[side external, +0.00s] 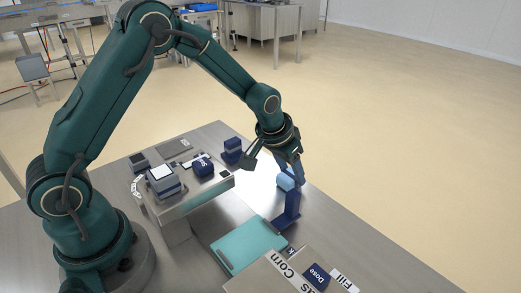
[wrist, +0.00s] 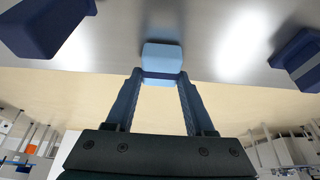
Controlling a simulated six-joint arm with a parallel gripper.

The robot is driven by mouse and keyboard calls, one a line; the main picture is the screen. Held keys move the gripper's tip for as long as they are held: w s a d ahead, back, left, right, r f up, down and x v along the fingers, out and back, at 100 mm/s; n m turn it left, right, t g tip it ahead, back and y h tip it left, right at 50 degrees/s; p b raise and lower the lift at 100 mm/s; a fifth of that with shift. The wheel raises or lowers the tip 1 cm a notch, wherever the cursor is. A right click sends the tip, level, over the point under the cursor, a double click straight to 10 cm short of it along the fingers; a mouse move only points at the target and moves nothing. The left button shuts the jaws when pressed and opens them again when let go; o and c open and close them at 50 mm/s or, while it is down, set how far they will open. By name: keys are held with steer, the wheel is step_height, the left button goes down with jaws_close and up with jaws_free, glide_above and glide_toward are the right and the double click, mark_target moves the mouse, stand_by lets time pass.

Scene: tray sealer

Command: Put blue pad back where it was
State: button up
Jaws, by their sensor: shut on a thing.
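The blue pad (side external: 286,181) is a small light blue block, held at the tips of my gripper (side external: 291,172) above the metal table. In the wrist view the pad (wrist: 162,56) sits between the two blue fingers of my gripper (wrist: 161,76), which are shut on it. A dark band crosses its lower part there. In the side view a dark blue upright stand (side external: 287,212) is just below the pad; I cannot tell whether they touch. Another dark blue block-like holder (side external: 232,150) stands behind, to the left.
A teal mat or tray (side external: 247,244) lies in front of the metal sealer unit (side external: 205,198). Labelled boxes (side external: 262,277) are at the front. Table right of the stand (side external: 340,228) is bare.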

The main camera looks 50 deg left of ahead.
steer(key=shift+f, duration=0.15)
steer(key=o, duration=1.2)
steer(key=v, duration=1.1)
steer(key=s+r+t, duration=0.1)
steer(key=s+r, duration=0.3)
steer(key=s, duration=1.4)
steer(key=shift+s+a+r, duration=0.25)
steer(key=shift+s, duration=0.15)
